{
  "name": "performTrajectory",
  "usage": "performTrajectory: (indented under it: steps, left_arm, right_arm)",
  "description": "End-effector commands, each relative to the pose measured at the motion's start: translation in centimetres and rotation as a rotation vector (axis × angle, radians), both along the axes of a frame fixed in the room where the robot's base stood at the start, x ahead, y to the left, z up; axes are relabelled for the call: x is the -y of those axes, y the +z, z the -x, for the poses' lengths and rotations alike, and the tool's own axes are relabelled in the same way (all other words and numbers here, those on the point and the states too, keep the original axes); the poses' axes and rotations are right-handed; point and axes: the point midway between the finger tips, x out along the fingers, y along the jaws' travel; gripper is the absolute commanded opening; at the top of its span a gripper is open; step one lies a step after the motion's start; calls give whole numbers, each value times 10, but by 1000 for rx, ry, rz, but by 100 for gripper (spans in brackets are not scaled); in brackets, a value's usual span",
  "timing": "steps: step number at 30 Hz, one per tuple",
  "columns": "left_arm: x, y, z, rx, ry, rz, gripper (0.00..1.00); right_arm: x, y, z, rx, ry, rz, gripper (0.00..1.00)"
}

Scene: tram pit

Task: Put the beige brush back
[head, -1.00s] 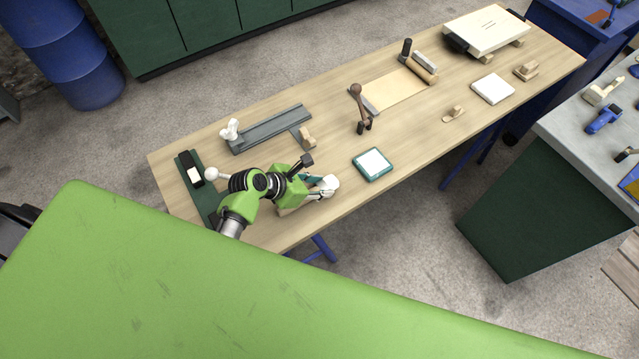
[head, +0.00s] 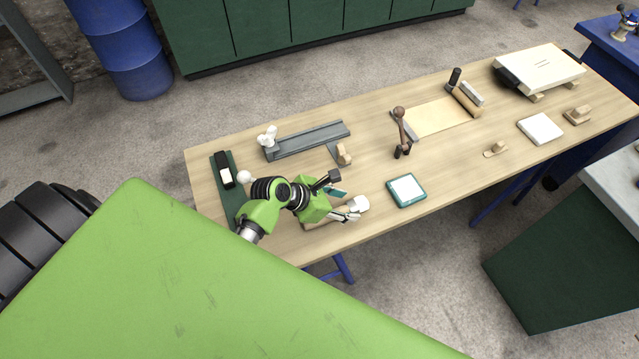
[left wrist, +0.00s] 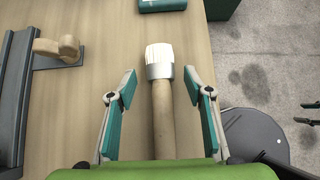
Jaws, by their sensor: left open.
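The beige brush shows in the left wrist view with white bristles, a metal band (left wrist: 159,71) and a pale wooden handle (left wrist: 163,120). In the head view its white bristle end (head: 358,203) shows near the table's front edge, with the handle partly hidden by my arm. My left gripper (head: 343,204) is over the brush; in the left wrist view its fingers (left wrist: 160,78) are open on either side of it, with gaps. At that view's right edge, small grey-green tips (left wrist: 309,112) look like part of my right gripper, mostly cut off.
A green tray (head: 234,206) holding a black-and-white block lies at the table's left end. A grey metal rail (head: 308,140), a wooden piece (head: 344,153) and a teal-edged pad (head: 407,190) are close by. Bare table (head: 370,155) lies behind the pad.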

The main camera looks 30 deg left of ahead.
Motion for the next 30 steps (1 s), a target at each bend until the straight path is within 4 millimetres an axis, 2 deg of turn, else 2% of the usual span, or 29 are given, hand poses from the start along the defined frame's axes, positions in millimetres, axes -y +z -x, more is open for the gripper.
performTrajectory:
  steps: [4,9,15,21,30]
  left_arm:
    - [-15,17,14,3,1,0,47]
    - [-31,45,35,2,0,-2,47]
    - [-46,68,53,1,1,0,47]
    - [-52,79,62,0,-1,1,47]
    - [-53,80,63,-1,0,1,47]
  right_arm:
    - [0,-9,0,0,0,0,40]
    - [0,-9,0,0,0,0,40]
    - [0,-10,0,0,0,0,40]
    - [0,-11,0,0,0,0,40]
    - [1,-11,-1,1,0,1,40]
